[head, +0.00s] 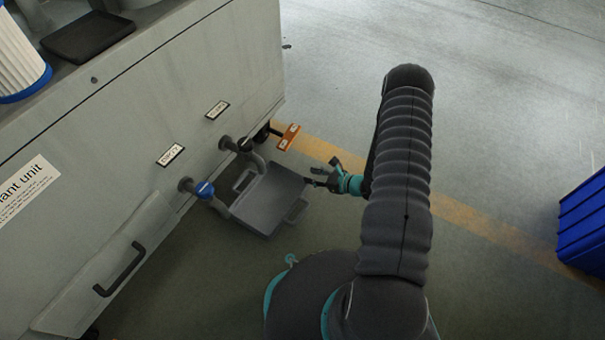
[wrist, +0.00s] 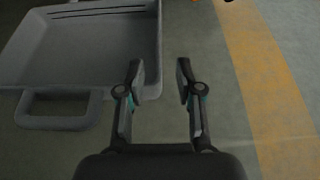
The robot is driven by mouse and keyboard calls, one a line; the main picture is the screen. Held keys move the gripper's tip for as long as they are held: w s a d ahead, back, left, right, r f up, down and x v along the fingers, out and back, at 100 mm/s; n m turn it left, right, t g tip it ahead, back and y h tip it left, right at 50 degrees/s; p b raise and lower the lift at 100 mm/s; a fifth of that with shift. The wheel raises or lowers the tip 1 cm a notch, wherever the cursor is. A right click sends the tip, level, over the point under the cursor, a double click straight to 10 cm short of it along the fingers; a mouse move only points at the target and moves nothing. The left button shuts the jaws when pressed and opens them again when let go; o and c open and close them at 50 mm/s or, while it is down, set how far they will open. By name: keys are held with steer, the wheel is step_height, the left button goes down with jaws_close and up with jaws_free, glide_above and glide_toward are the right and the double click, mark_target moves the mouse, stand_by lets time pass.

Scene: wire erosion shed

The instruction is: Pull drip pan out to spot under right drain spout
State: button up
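The grey drip pan (head: 268,203) sits on the floor against the front of the cabinet, with one loop handle (head: 297,211) on its outer side and another on its cabinet side. The right drain spout (head: 257,160) has a dark valve and curves down by the pan's back edge. The left drain spout (head: 220,207) has a blue valve and hangs by the pan's left edge. My gripper (head: 321,176) is just right of the pan. In the wrist view my gripper (wrist: 159,75) is open and empty, right of the pan (wrist: 90,50) and its near handle (wrist: 58,122).
The grey cabinet (head: 190,95) fills the left side, with a dark bar handle (head: 120,270) low on it. An orange piece (head: 289,137) juts out at its foot beyond the pan. A yellow line (head: 460,214) crosses the open floor. A blue crate (head: 585,225) stands far right.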

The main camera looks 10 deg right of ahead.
steer(key=v, duration=0.4)
steer(key=shift+s+d, duration=0.1)
stand_by(0.5)
steer(key=s+a+n+g, duration=0.1)
steer(key=s, duration=0.1)
steer(key=s+a+g+y, duration=0.1)
steer(key=s, duration=0.1)
steer(key=s+a+n+g+y, duration=0.1)
steer(key=s+a, duration=0.1)
steer(key=shift+s+n, duration=0.15)
steer(key=shift+n, duration=0.15)
steer(key=s+r+n+h+p, duration=0.3)
steer(key=s+r+n, duration=0.3)
steer(key=r, duration=1.3)
steer(key=s+a+r+n+h+p, duration=0.1)
steer(key=s+r+n+h+p, duration=0.3)
steer(key=r+n, duration=0.6)
steer(key=s+a+r+n+h+p, duration=0.1)
steer(key=s+r+n+h+p, duration=0.2)
steer(key=r, duration=2.6)
steer(key=s+n+h, duration=0.1)
steer(key=s+n, duration=0.4)
steer(key=shift+s+a+r+g+h+p, duration=0.2)
steer(key=shift+r+g+h+p, duration=0.1)
steer(key=shift+g+p, duration=0.1)
